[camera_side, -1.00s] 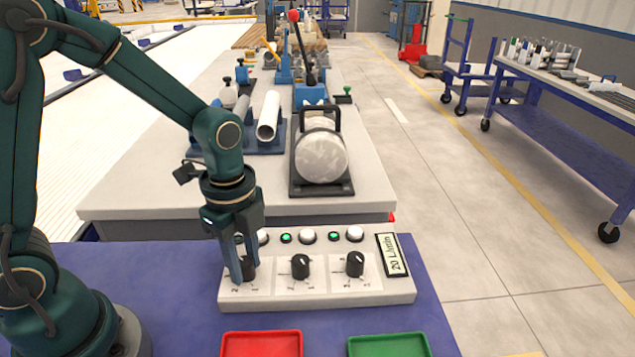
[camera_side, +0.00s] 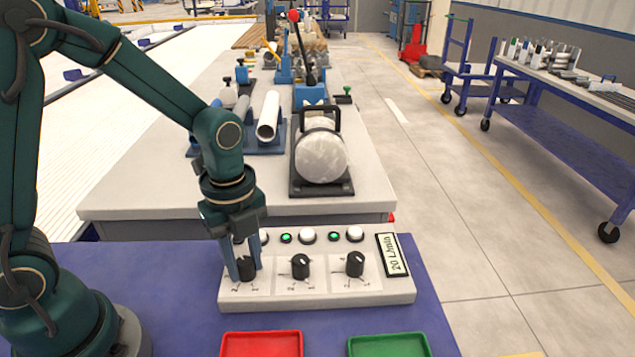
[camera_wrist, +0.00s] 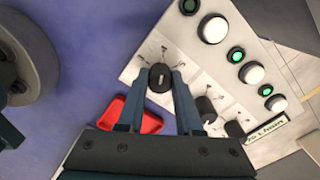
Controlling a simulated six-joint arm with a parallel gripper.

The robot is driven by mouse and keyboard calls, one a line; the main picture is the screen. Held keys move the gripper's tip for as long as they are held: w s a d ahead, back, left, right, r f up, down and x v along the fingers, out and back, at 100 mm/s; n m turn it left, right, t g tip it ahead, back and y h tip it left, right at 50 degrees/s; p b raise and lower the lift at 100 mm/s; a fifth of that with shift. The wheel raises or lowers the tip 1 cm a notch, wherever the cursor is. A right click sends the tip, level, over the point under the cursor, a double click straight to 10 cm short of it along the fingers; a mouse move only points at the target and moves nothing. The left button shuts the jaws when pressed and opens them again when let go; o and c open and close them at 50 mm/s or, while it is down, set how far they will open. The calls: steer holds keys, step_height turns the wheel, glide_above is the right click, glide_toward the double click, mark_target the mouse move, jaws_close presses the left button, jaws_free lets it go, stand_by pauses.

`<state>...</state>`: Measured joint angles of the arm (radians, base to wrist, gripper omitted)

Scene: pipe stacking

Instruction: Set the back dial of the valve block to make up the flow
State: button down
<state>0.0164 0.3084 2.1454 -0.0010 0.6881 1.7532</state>
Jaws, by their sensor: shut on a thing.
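The white valve block (camera_side: 318,296) lies on the blue table with several round parts behind a row of three black dials. My gripper (camera_side: 245,270) points down at the block's left end, its fingers closed on either side of the left dial (camera_side: 247,267). That dial also shows between the fingertips in the wrist view (camera_wrist: 160,76), with a small white mark on it. The middle dial (camera_side: 300,264) and right dial (camera_side: 355,262) are free. A label (camera_side: 393,255) at the right end reads "20 L/min". Which dial is the back one, I cannot tell.
Green lamps (camera_side: 286,238) and white round caps (camera_side: 307,236) line the block's far side. A red tray (camera_side: 262,343) and a green tray (camera_side: 389,345) lie in front. A bench (camera_side: 120,200) with pipes stands behind.

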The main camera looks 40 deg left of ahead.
mark_target(244, 260)
steer(key=c, duration=0.6)
jaws_free()
steer(key=shift+r, duration=2.55)
steer(key=shift+r, duration=0.1)
steer(key=s+r+n+t, duration=0.2)
steer(key=n, duration=0.4)
steer(key=s+r+n+t, duration=0.1)
steer(key=s+r+n, duration=0.1)
steer(key=n, duration=0.5)
steer(key=s+r+n+t, duration=0.2)
steer(key=s+n, duration=0.1)
steer(key=n, duration=0.4)
steer(key=shift+s+a+r+t, duration=0.2)
steer(key=shift+r+t, duration=0.1)
steer(key=shift+r, duration=0.1)
